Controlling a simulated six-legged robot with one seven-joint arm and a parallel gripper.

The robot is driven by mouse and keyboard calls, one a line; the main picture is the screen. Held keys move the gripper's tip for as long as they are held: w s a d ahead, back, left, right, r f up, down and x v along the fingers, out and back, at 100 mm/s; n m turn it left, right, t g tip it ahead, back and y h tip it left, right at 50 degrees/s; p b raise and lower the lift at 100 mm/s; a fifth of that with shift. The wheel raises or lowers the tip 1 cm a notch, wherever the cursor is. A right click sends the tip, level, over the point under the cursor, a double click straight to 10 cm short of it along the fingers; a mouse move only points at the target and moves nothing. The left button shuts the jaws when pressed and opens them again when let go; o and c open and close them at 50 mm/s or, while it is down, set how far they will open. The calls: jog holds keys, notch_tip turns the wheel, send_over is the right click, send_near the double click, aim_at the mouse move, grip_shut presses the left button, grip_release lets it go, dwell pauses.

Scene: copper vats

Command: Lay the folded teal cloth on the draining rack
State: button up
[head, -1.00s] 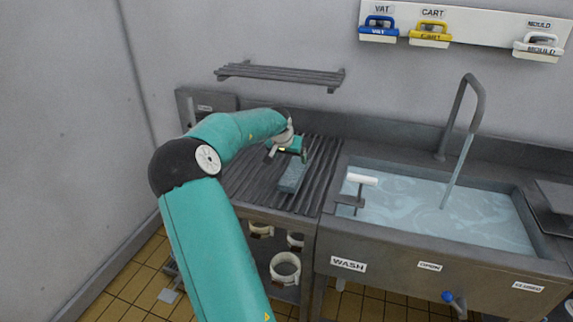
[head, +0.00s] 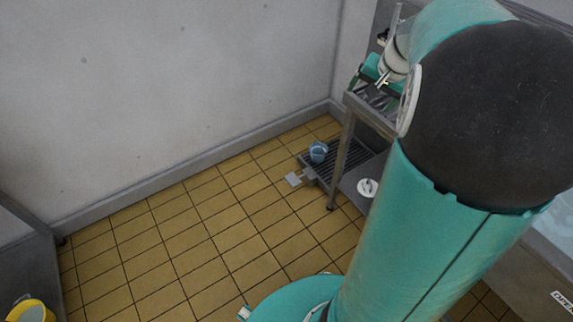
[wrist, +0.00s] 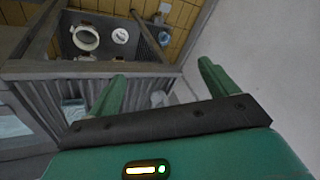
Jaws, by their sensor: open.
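The draining rack (wrist: 45,96) shows its dark slats at the left of the wrist view. Only a corner of it shows in the head view (head: 374,98), below my gripper. A pale blue-grey patch on the slats in the wrist view looks like the folded cloth (wrist: 73,107), partly hidden by my gripper's body. The cloth is not visible in the head view now. My gripper (wrist: 161,70) is open, with nothing between its fingers. In the head view my gripper (head: 382,80) is over the rack's outer end, partly hidden by my arm.
White rings (wrist: 86,38) lie on the lower shelf. A yellow bucket (head: 32,312) is at bottom left. The tiled floor (head: 180,235) between is clear.

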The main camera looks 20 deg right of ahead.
jog(key=s+a+r+n, duration=0.1)
jog(key=s+a+n, duration=0.2)
jog(key=a, duration=0.7)
jog(key=s+a+r+n, duration=0.1)
jog(key=s+a+n, duration=0.2)
jog(key=s+a, duration=0.3)
jog(key=s+a+r+n, duration=0.1)
jog(key=s+a+n, duration=0.3)
jog(key=a, duration=0.9)
jog(key=shift+s+a+t+y, duration=0.3)
jog(key=shift+s+a, duration=0.1)
jog(key=shift+s, duration=0.35)
jog(key=shift+c, duration=0.3)
